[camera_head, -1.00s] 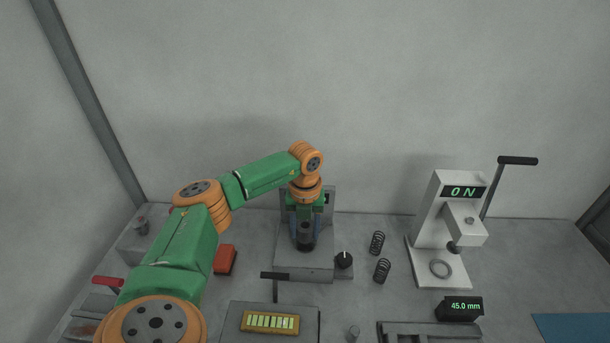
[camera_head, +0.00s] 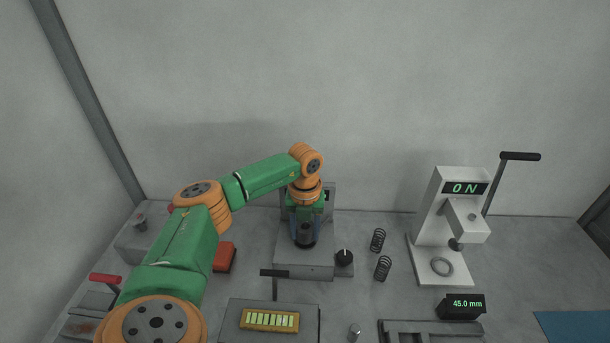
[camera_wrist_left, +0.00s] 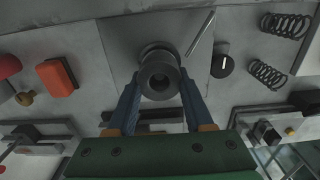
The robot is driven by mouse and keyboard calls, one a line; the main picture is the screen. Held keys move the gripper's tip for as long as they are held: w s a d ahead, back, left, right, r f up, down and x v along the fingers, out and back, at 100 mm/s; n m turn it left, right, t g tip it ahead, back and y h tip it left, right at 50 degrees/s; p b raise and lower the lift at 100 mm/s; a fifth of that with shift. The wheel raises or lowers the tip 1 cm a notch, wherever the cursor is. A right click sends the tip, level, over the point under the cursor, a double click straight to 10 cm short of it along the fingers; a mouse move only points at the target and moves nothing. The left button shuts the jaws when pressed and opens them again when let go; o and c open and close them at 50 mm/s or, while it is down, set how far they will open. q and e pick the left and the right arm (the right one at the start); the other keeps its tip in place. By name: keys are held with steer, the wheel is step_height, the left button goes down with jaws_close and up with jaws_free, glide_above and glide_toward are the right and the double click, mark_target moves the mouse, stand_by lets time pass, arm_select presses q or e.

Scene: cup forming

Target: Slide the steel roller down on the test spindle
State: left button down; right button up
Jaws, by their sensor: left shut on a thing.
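The steel roller (camera_head: 305,237) is a dark cylinder on the grey test stand (camera_head: 292,268), at the middle of the head view. In the left wrist view the roller (camera_wrist_left: 159,76) is seen from its end, with a round hole in its middle. My left gripper (camera_head: 306,226) reaches down from above, its two blue fingers on either side of the roller and shut on it. The fingers (camera_wrist_left: 160,94) also show in the left wrist view. The test spindle cannot be made out apart from the roller. My right gripper is not in view.
A dark knob (camera_head: 344,258) sits at the stand's right side, with two coil springs (camera_head: 381,268) beyond. A white press (camera_head: 440,226) marked ON stands at right. A red-orange block (camera_head: 225,258) lies left of the stand. A lever box (camera_head: 270,320) is in front.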

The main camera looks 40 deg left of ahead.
arm_select(q)
steer(key=shift+f+b, duration=0.35)
steer(key=shift+f, duration=0.15)
stand_by(0.7)
jaws_free()
step_height(320, 180, up, 8)
steer(key=p, duration=0.7)
steer(key=shift+r+p, duration=0.1)
steer(key=shift+p, duration=0.2)
stand_by(0.4)
